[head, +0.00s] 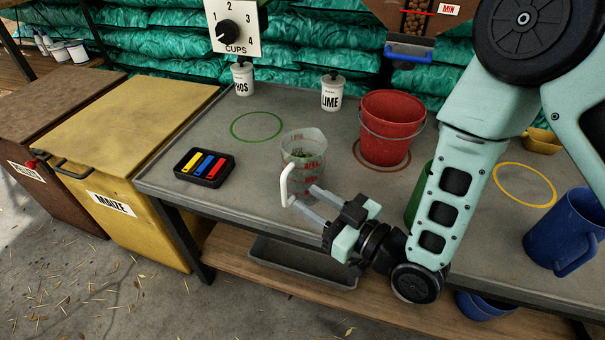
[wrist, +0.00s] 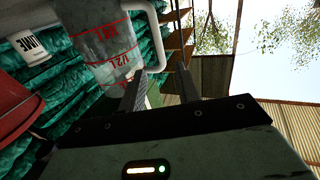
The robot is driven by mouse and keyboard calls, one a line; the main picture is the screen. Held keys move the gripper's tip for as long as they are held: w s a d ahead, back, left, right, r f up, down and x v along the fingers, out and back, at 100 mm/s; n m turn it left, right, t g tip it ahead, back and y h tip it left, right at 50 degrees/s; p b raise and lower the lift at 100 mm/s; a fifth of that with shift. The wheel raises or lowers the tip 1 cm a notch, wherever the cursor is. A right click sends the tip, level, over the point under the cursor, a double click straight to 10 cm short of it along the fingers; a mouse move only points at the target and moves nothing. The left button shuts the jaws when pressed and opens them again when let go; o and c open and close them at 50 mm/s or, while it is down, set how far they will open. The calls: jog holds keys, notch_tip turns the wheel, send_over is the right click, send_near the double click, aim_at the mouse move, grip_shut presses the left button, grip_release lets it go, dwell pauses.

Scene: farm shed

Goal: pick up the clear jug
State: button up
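The clear jug (head: 304,160) stands upright on the grey bench top, left of the red bucket. It has red markings and a white handle (head: 286,182) facing the front. Something green shows in or through it. My gripper (head: 302,205) is open at the handle, its two fingers apart and pointing at the jug. In the wrist view, the jug (wrist: 108,45) is at the top, and the lower part of its handle shows in the gap between the fingertips (wrist: 160,70). I cannot tell whether either finger touches the handle.
A red bucket (head: 391,128) stands right of the jug, a black tray (head: 204,167) with coloured bars left. A blue jug (head: 568,232) is at the right, beyond my arm. White pots (head: 334,93) stand behind. Bench is clear around the green ring (head: 256,126).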

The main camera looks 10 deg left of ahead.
aim_at(283, 182)
jog(key=x, duration=0.7)
jog(key=shift+w+a, duration=0.1)
jog(key=shift+a, duration=0.25)
grip_shut()
